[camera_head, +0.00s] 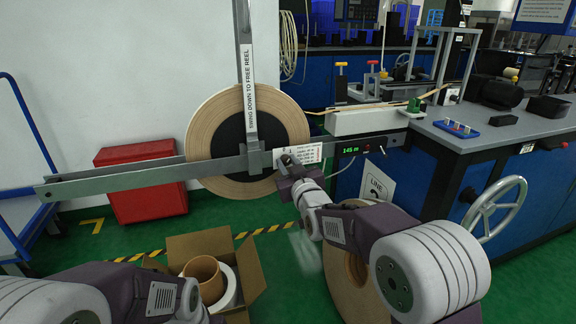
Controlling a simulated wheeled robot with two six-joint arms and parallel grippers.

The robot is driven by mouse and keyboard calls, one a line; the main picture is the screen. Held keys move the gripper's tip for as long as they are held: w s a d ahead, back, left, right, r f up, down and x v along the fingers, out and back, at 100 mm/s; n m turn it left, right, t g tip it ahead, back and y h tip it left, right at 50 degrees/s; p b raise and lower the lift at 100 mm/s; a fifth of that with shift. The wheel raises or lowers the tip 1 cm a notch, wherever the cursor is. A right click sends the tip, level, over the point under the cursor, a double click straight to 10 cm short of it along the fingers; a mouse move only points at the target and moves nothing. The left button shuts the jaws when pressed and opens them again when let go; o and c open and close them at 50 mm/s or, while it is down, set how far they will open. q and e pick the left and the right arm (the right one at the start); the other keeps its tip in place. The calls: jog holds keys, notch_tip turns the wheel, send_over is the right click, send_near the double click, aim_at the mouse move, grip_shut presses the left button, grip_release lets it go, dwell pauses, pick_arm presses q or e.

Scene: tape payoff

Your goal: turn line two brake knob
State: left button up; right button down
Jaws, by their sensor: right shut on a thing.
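The line two payoff has a large tan tape reel (211,129) on a grey horizontal bar (120,180). A white printed label (311,152) sits at the bar's right part. My right gripper (288,161) is at the left end of this label, shut on the brake knob, which its fingers mostly hide. I cannot tell the knob's angle. A "LINE 2" sign (377,186) hangs below and to the right. My left arm comes in at the bottom left, and its gripper does not show.
An upright arm (245,60) reads "SWING DOWN TO FREE REEL". A green display (350,150) shows 145 m. A red cabinet (145,185), an open carton (250,266) and a lower tan reel (345,285) stand around. A handwheel (495,208) is right.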

jog(key=m, duration=0.9)
jog(key=shift+m+b, duration=0.4)
jog(key=m, duration=0.9)
jog(key=shift+y, duration=0.3)
jog(key=shift+m, duration=0.4)
jog(key=c, duration=1.2)
grip_release()
jog(key=shift+o, duration=0.2)
